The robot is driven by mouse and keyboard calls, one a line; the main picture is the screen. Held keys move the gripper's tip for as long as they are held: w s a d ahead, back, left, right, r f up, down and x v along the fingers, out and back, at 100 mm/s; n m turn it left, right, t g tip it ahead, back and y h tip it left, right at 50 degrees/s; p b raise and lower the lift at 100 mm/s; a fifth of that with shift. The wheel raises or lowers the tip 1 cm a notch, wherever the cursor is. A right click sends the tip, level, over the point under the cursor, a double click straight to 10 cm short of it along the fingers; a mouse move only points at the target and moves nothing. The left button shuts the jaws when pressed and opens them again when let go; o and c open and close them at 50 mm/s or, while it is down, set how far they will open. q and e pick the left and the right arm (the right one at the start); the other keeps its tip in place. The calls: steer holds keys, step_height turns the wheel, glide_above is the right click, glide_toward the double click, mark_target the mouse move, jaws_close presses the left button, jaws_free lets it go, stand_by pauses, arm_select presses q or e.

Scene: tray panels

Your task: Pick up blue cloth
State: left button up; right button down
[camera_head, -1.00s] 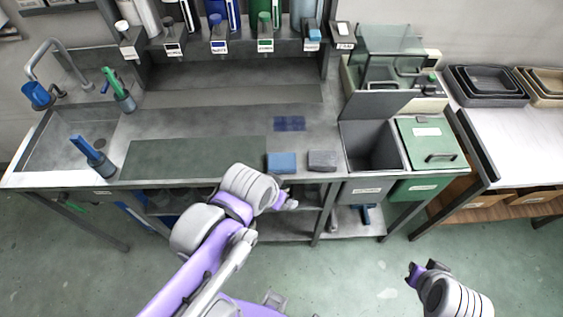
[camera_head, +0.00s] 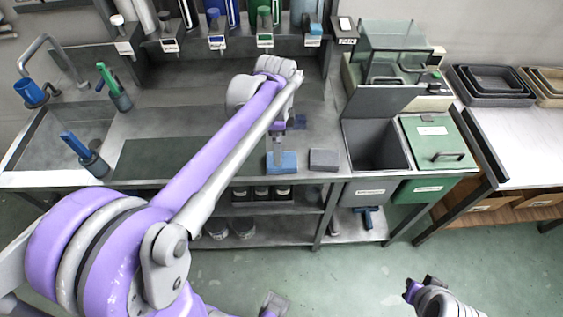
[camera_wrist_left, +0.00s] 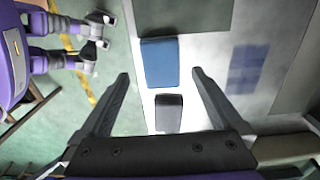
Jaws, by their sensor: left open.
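The blue cloth (camera_head: 288,163) is a small folded block lying near the front edge of the counter. In the left wrist view the blue cloth (camera_wrist_left: 158,63) lies ahead, between the tips of my left gripper (camera_wrist_left: 160,73). The left gripper (camera_head: 276,158) is open and empty and points down over the cloth in the head view. Its height above the cloth is hard to judge, and part of the cloth is hidden behind it. My right gripper (camera_head: 419,287) hangs low at the bottom right over the floor, away from the counter.
A grey block (camera_head: 324,160) lies just right of the cloth; it also shows in the wrist view (camera_wrist_left: 169,113). A flat dark blue patch (camera_wrist_left: 248,69) is behind. An open grey bin (camera_head: 374,147) and green-lidded bin (camera_head: 437,146) stand right. A dark green mat (camera_head: 150,158) lies left.

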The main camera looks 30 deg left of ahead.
arm_select(q)
steer(key=f, duration=0.6)
steer(key=shift+w+d+f, duration=0.2)
steer(key=shift+d+f, duration=0.05)
steer(key=shift+f, duration=0.05)
arm_select(e)
steer(key=shift+f, duration=0.2)
arm_select(q)
steer(key=shift+c, duration=0.2)
